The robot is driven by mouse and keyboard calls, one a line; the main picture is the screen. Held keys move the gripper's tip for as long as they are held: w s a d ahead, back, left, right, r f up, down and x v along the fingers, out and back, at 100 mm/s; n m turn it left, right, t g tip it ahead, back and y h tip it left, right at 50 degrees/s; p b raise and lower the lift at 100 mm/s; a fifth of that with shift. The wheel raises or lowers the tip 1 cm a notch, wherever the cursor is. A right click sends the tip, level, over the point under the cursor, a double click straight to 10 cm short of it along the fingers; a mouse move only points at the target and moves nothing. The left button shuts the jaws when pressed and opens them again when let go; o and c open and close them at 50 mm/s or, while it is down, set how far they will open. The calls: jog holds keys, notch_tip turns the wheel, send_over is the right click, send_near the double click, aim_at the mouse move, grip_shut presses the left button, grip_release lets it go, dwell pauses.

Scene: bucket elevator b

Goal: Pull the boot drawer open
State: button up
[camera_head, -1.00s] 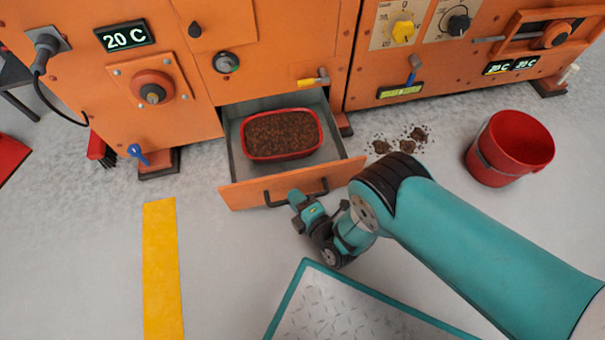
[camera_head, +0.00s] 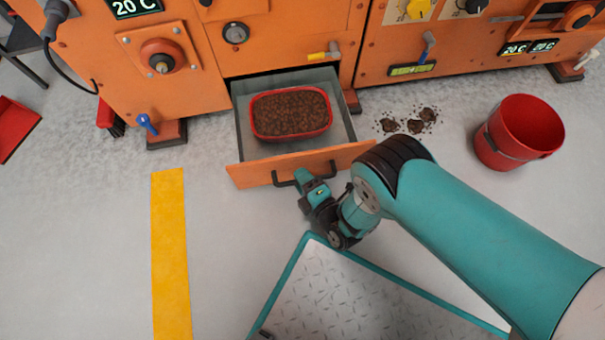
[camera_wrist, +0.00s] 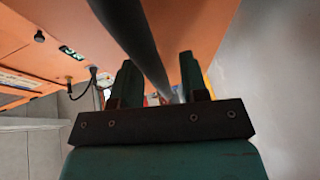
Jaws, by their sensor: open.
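The boot drawer (camera_head: 247,174) stands well open at the foot of the orange machine, and its grey inside shows. A red tub (camera_head: 291,133) full of brown granules sits in it. A dark bar handle (camera_head: 283,184) runs along the drawer front. My gripper (camera_head: 303,176) is at this handle, reaching in from the front. In the wrist view the handle bar (camera_wrist: 145,45) passes between the two spread fingers of my gripper (camera_wrist: 160,80). The fingers are open. I cannot tell whether either finger touches the bar.
A red bucket (camera_head: 520,133) stands on the floor at the right. Spilled dark clumps (camera_head: 413,124) lie between it and the drawer. A yellow floor strip (camera_head: 169,250) is at the left. The grey floor before the drawer is free, left of my arm.

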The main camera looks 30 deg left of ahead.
jog(key=o, duration=0.8)
jog(key=r+p, duration=0.3)
jog(key=r, duration=0.2)
jog(key=r+p, duration=0.3)
jog(key=r, duration=0.2)
jog(key=shift+w+a, duration=0.15)
jog(key=shift+a, duration=0.05)
jog(key=shift+c, duration=0.2)
notch_tip(320, 180, up, 4)
jog(key=shift+r+p, duration=0.2)
jog(key=shift+p, duration=0.75)
jog(key=c, duration=0.8)
jog(key=shift+o, duration=0.2)
jog(key=r+p, duration=0.1)
jog(key=r, duration=0.1)
jog(key=r+p, duration=0.1)
jog(key=r, duration=0.2)
jog(key=shift+d+r, duration=0.2)
jog(key=shift+r, duration=0.15)
